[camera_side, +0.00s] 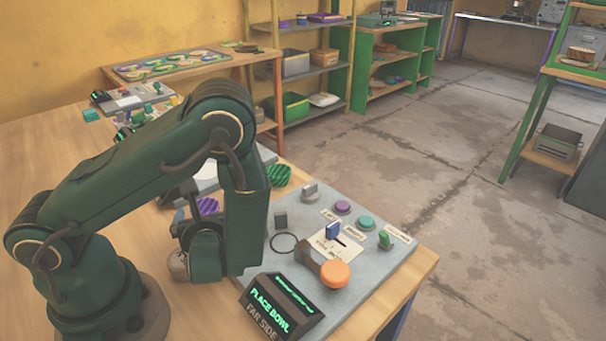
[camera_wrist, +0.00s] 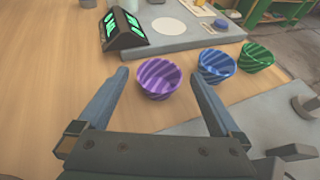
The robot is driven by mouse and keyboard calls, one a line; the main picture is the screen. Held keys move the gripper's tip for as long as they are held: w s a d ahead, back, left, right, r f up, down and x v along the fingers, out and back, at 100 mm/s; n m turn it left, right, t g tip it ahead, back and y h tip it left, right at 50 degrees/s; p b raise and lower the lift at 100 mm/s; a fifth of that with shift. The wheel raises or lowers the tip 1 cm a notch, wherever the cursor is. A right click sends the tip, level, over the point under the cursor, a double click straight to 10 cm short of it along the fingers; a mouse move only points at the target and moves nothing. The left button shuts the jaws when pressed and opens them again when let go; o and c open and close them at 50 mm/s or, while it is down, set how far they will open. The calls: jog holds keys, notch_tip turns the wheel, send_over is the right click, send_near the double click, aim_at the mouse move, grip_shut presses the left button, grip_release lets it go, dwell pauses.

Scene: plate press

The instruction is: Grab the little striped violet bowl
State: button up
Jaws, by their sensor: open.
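The small striped violet bowl (camera_wrist: 159,78) stands upright on the wooden table in the wrist view, just ahead of and between my fingertips. In the side view the violet bowl (camera_side: 208,206) is partly hidden behind my arm. My gripper (camera_wrist: 158,76) is open and empty, with one finger on each side of the line to the bowl. In the side view my gripper (camera_side: 184,228) is mostly hidden by my forearm. A striped blue bowl (camera_wrist: 216,66) and a striped green bowl (camera_wrist: 256,58) stand to the right of the violet one.
A grey panel (camera_side: 375,266) carries buttons, a lever and an orange knob (camera_side: 335,274). A black display (camera_side: 278,308) reads "PLACE BOWL FAR SIDE". In the wrist view another panel (camera_wrist: 195,42) with a white disc lies beyond the bowls. Bare table lies left of the violet bowl.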

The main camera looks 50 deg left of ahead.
jog(key=shift+w+a+f, duration=0.25)
jog(key=shift+a, duration=0.3)
jog(key=c, duration=1)
jog(key=shift+r, duration=0.2)
